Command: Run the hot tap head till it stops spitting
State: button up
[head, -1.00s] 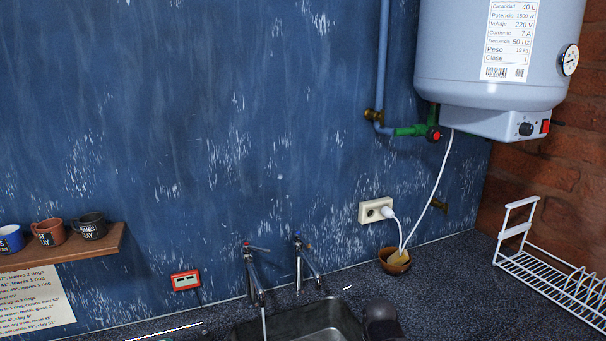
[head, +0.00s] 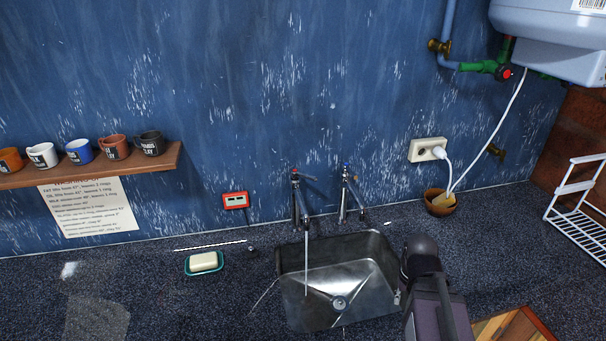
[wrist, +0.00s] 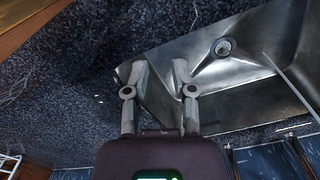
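The hot tap (head: 298,198), with a red mark on top, stands at the left behind the sink (head: 358,262). A thin stream of water (head: 306,262) falls from its spout into the basin and looks unbroken; I cannot tell whether it spits. The second tap (head: 350,194) stands to its right, with no stream visible. In the wrist view the stream (wrist: 285,80) crosses the sink beside the drain (wrist: 222,47). My gripper (wrist: 159,68) is open and empty over the sink's edge, its fingers apart, away from both taps. In the head view its fingers are mostly hidden behind my wrist.
Soap in a teal dish (head: 204,263) lies left of the sink. A shelf of mugs (head: 90,166), a red-framed panel (head: 235,200), a water heater (head: 550,40) and a white rack (head: 580,215) surround the counter.

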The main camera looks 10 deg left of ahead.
jog(key=shift+w+a+r, duration=0.1)
jog(key=shift+w+r, duration=0.15)
grip_shut()
notch_tip(320, 180, up, 28)
jog(key=m+t+h+p, duration=0.4)
jog(key=m+t+p, duration=0.25)
jog(key=p, duration=1.65)
send_over(311, 177)
jog(key=s, duration=0.1)
jog(key=shift+s+a+n+t, duration=0.25)
jog(key=shift+a+t, duration=0.1)
jog(key=shift+t, duration=0.2)
jog(key=shift+w+f, duration=0.1)
jog(key=shift+b+x, duration=0.75)
jog(key=shift+x, duration=0.3)
notch_tip(311, 177, down, 6)
jog(key=w+b, duration=0.1)
jog(key=b, duration=0.5)
jog(key=shift+d+f, duration=0.25)
jog(key=shift+d, duration=0.15)
